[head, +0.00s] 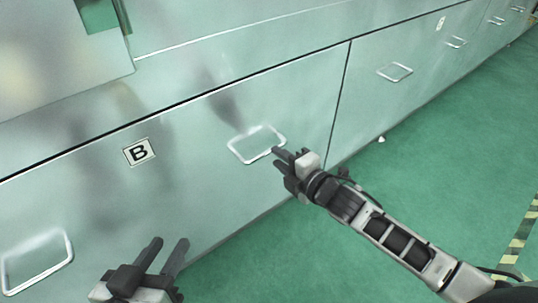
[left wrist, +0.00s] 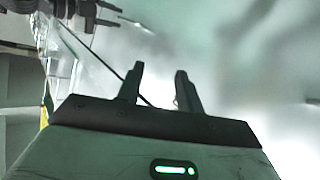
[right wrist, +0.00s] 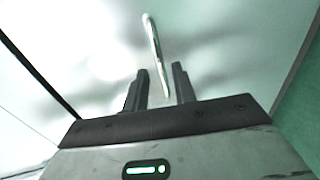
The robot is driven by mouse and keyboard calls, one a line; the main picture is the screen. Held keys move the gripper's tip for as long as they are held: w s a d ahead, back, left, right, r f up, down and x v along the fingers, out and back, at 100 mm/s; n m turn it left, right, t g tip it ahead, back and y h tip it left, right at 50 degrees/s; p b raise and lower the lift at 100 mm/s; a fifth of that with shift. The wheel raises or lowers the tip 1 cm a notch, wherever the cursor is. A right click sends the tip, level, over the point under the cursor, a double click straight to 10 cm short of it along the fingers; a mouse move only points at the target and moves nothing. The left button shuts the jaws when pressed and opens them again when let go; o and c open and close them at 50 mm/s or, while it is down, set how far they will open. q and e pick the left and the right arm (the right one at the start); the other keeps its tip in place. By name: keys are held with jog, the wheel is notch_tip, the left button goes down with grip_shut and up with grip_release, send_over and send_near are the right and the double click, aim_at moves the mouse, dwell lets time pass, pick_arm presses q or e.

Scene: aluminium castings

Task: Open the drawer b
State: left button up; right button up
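Drawer B is a wide pale metal front (head: 200,185) with a black-and-white "B" label (head: 139,151). It looks shut. It has two wire handles, a left one (head: 36,262) and a right one (head: 257,143). My right gripper (head: 278,158) is at the right end of the right handle. In the right wrist view its fingers (right wrist: 160,68) are apart, with the handle bar (right wrist: 155,50) reaching between them; contact cannot be told. My left gripper (head: 169,241) is open and empty in front of the drawer, to the right of the left handle.
More drawers with similar handles (head: 395,72) continue to the right along the cabinet. A metal piece (head: 60,60) covers the upper left. The green floor (head: 440,160) in front is mostly clear, with a striped floor marking (head: 520,235) at the right.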

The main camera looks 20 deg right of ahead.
jog(key=b+x, duration=0.1)
jog(key=x, duration=0.3)
jog(key=shift+w+a+f, duration=0.1)
jog(key=shift+w, duration=0.4)
grip_shut()
pick_arm(q)
jog(key=shift+w+d+r+n+t+h, duration=0.25)
jog(key=shift+d+r+n+t+h, duration=0.05)
jog(key=shift+r, duration=0.05)
pick_arm(e)
jog(key=shift+s, duration=0.15)
